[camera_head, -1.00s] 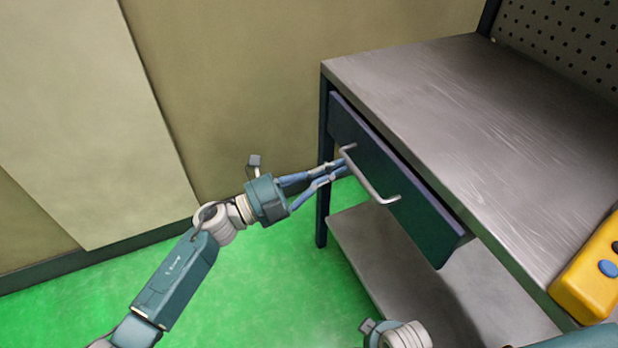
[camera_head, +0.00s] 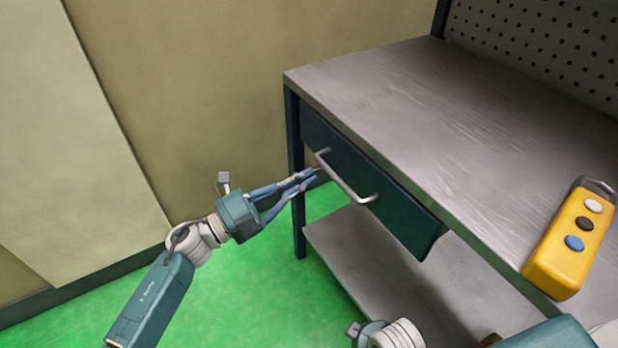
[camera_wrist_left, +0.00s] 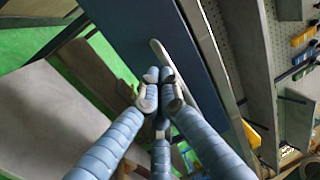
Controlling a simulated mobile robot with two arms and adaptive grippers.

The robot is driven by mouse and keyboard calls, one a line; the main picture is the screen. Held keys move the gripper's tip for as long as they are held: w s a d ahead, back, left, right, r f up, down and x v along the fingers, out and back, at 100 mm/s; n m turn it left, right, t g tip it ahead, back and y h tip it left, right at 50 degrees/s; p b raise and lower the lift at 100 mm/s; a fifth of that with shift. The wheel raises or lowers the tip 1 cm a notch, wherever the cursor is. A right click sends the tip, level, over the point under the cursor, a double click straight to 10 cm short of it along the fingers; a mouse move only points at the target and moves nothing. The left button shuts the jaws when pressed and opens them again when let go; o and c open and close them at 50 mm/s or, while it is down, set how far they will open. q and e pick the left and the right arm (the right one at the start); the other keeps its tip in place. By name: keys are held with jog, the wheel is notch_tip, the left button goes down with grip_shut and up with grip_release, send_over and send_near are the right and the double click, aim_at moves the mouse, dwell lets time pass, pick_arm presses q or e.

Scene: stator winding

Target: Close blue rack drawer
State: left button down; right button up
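The blue rack drawer (camera_head: 385,205) is under the grey tabletop of the rack. Its front stands slightly out from the frame at the right end. A curved metal handle (camera_head: 345,180) is on its front. My left gripper (camera_head: 312,174) is at the left end of the handle, with its fingertips together. In the left wrist view, the closed fingertips (camera_wrist_left: 160,85) are in front of the handle (camera_wrist_left: 183,85) and the drawer front (camera_wrist_left: 135,35). Whether they touch the handle is unclear. Part of my right gripper (camera_head: 370,334) shows at the bottom edge; its fingers are hidden.
The grey tabletop (camera_head: 420,100) carries a yellow control box (camera_head: 565,255) with several buttons near its front right. A lower shelf (camera_head: 360,265) is beneath the drawer. A perforated panel (camera_head: 540,50) rises at the back. Green floor (camera_head: 240,275) is clear left of the rack.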

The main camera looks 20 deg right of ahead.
pick_arm(q)
jog(key=v, duration=1.2)
